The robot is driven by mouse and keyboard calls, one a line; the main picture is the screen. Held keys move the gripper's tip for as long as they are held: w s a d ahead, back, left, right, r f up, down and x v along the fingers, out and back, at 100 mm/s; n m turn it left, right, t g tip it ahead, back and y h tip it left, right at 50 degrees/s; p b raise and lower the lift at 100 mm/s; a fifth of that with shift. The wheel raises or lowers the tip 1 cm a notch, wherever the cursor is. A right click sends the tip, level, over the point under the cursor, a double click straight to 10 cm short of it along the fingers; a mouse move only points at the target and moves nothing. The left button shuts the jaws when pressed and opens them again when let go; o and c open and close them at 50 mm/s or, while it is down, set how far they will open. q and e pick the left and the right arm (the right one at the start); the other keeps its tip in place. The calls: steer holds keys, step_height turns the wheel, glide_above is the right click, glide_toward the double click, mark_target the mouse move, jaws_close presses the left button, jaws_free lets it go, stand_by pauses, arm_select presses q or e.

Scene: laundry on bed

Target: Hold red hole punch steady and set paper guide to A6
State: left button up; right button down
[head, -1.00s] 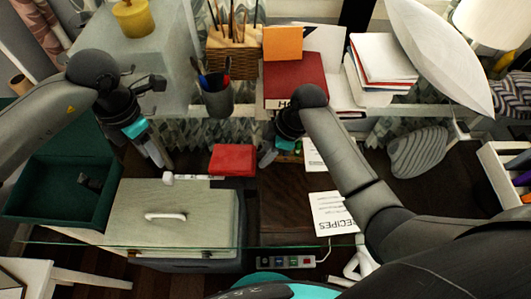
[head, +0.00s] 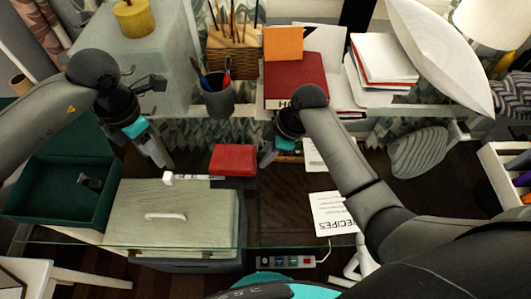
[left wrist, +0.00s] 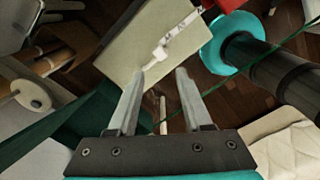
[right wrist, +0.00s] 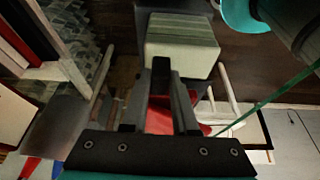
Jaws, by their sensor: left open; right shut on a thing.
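The red hole punch (head: 233,159) sits in the middle of the head view. Its white paper guide (head: 195,177) sticks out to the left and ends in a white knob (head: 168,179). The guide also shows in the left wrist view (left wrist: 172,42), just beyond the fingertips. My left gripper (head: 165,160) is open and empty, above and near the knob end. My right gripper (head: 268,158) is shut on the punch at its right end. Red shows between its fingers in the right wrist view (right wrist: 160,114).
A pale box (head: 190,222) with a white handle lies below the guide. A green open bin (head: 50,195) is at left. A pen cup (head: 217,98) and red book (head: 295,82) stand behind. A recipes sheet (head: 330,212) lies to the right.

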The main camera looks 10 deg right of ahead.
mark_target(169, 178)
arm_select(q)
steer(key=c, duration=0.4)
steer(key=shift+a, duration=0.15)
steer(key=c, duration=0.3)
steer(key=m, duration=0.1)
steer(key=a, duration=0.1)
steer(key=a+m, duration=0.1)
steer(key=shift+w+f+m+g+h, duration=0.1)
steer(key=shift+w+m+g+h, duration=0.15)
steer(key=shift+m+g+h, duration=0.05)
jaws_close()
steer(key=w+a+m+h, duration=0.2)
steer(key=a+m, duration=0.5)
steer(key=m, duration=0.1)
steer(key=x, duration=0.9)
steer(key=shift+s+d+f, duration=0.2)
steer(key=shift+d, duration=0.1)
steer(key=shift+s+d, duration=0.25)
steer(key=shift+d, duration=0.95)
steer(key=shift+s+d, duration=0.2)
steer(key=shift+d, duration=0.5)
